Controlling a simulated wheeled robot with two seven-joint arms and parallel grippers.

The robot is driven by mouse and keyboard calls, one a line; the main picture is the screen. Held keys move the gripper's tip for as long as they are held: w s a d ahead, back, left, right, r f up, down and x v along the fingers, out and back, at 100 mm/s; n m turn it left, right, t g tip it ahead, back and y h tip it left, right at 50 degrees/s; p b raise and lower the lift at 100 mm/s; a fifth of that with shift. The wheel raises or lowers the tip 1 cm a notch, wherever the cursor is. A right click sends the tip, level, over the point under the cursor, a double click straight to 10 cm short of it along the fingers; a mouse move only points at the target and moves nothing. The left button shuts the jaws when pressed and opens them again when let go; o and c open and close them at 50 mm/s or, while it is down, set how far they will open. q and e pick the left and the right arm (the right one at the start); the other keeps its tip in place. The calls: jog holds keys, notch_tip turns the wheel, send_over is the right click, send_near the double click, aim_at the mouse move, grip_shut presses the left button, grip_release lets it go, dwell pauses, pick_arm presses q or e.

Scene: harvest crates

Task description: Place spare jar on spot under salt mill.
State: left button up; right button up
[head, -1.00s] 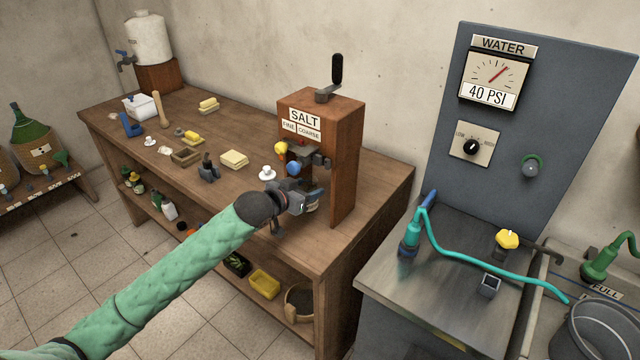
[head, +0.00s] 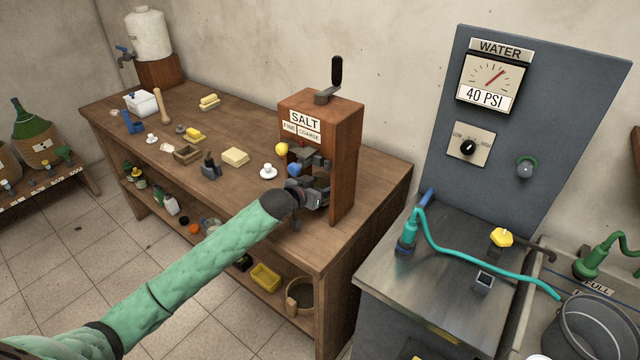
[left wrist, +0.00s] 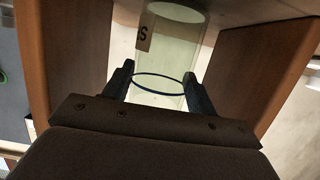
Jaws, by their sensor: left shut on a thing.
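The salt mill (head: 346,150) is a tall wooden housing with a crank on top, a SALT label and yellow and blue knobs, at the right end of the wooden bench. My left gripper (head: 318,198) is at its front opening, below the knobs. In the left wrist view the gripper (left wrist: 160,84) is shut on a clear, pale jar (left wrist: 170,60) with a dark ring and a partly visible label. The mill's wooden walls (left wrist: 72,50) stand on both sides of the jar. In the head view the gripper mostly hides the jar and the spot under the mill. My right gripper is out of view.
A metal counter (head: 440,290) with a teal hose (head: 470,268) stands to the right, past a gap.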

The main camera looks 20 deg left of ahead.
pick_arm(q)
jog(key=shift+f, duration=0.2)
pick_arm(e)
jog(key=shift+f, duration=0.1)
pick_arm(q)
jog(key=o, duration=1.3)
jog(key=shift+c, duration=0.2)
jog(key=shift+s+a+r, duration=0.1)
jog(key=shift+s, duration=0.05)
jog(key=b+v, duration=0.3)
jog(key=v, duration=0.8)
jog(key=shift+s+r, duration=0.25)
jog(key=shift+s, duration=0.05)
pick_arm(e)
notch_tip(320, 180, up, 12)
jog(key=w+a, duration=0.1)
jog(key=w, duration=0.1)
pick_arm(q)
jog(key=shift+a, duration=0.1)
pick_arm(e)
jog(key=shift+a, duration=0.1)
